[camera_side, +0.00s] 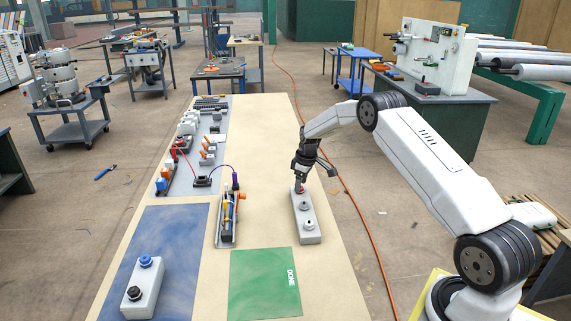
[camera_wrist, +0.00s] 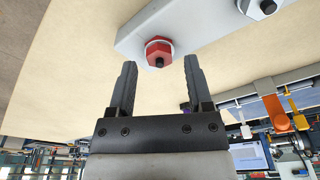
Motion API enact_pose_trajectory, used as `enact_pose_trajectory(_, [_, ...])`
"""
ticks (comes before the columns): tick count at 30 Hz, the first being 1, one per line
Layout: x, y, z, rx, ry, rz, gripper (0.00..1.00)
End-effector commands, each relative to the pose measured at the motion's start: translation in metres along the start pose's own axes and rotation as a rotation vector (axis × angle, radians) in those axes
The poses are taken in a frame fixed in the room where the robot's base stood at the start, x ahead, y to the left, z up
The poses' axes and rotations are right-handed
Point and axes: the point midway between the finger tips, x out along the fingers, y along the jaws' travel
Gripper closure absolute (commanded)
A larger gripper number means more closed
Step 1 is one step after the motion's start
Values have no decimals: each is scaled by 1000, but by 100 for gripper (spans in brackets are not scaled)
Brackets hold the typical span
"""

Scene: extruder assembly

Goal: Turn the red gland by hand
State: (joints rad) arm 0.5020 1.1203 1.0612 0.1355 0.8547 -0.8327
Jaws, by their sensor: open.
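The red gland (camera_wrist: 158,50) is a red hex fitting with a dark centre, set in a pale grey block (camera_wrist: 190,25). In the side view the red gland (camera_side: 300,189) shows at the far end of the grey block (camera_side: 308,228), partly hidden by my gripper. A second, grey fitting (camera_side: 307,206) sits nearer on the same block, and another shows near the block's middle. My gripper (camera_wrist: 158,80) is open, with its two fingers apart and nothing between them. The red gland lies just beyond the fingertips, roughly centred between them. In the side view my gripper (camera_side: 300,180) is right above the gland.
A green mat marked DONE (camera_side: 265,285) and a blue mat (camera_side: 165,250) lie on the table. A white block with blue and black fittings (camera_side: 142,288) stands on the blue mat. A grey tool tray (camera_side: 227,225) is left of the grey block. Bare table (camera_side: 265,150) lies beyond.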

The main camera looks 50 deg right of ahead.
Motion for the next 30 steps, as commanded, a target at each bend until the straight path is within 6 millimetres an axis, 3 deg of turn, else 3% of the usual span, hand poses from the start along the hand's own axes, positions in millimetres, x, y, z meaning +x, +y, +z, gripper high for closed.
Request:
enact_pose_trajectory(4, [14,0,0,0,0,0,35])
enact_pose_trajectory(19, [14,0,0,0,0,0,35])
enact_pose_trajectory(20, [14,0,0,0,0,1,38])
enact_pose_trajectory(24, [13,0,0,0,0,0,83])
enact_pose_trajectory(26, [13,0,0,0,0,1,100])
enact_pose_trajectory(30, [13,0,0,0,0,0,100])
